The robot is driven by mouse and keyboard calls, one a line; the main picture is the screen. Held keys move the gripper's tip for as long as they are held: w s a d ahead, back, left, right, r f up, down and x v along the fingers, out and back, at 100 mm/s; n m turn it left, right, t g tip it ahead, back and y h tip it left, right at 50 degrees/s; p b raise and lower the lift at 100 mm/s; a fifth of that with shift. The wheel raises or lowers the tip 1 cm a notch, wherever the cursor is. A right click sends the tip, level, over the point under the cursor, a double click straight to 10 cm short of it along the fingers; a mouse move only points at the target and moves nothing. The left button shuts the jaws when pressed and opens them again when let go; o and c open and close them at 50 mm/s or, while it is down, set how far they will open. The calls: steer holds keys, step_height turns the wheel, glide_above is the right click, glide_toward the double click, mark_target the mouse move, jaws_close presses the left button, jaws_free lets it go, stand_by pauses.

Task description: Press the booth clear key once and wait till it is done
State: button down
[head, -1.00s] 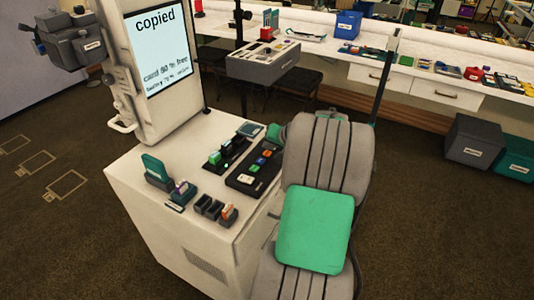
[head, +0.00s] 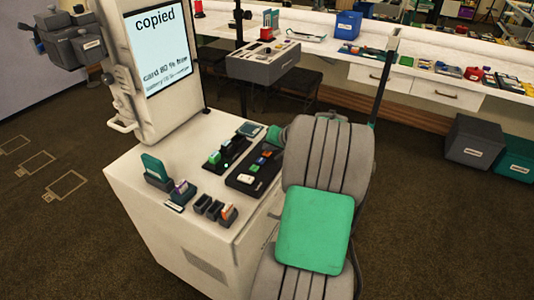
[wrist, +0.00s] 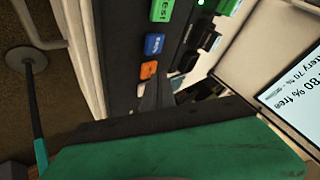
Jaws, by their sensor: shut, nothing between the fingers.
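The black key panel (head: 240,181) lies on the white booth counter, with an orange key, a blue key (head: 261,160), a green key (head: 254,168) and a white key (head: 245,178) in a row. In the wrist view the orange key (wrist: 149,70), blue key (wrist: 154,44) and green key (wrist: 162,10) show close up. I cannot read which one is the clear key. My gripper (wrist: 158,92) is shut and empty, its dark fingertips just past the orange key; contact cannot be told. The head view hides the fingers behind my arm. The booth screen (head: 160,50) reads "copied" and "card 80 % free".
A black slotted unit (head: 237,146) stands beside the panel. A green-and-grey holder (head: 156,172) and small card holders (head: 208,207) stand at the counter's front left. A grey console (head: 262,62) on a pole stands behind. Open floor lies to the left.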

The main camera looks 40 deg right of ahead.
mark_target(269, 154)
steer(key=shift+f, duration=0.45)
stand_by(0.5)
steer(key=shift+r+p, duration=0.35)
steer(key=shift+r, duration=0.5)
steer(key=shift+r, duration=0.1)
step_height(269, 154, up, 5)
steer(key=p, duration=0.3)
steer(key=shift+p, duration=0.3)
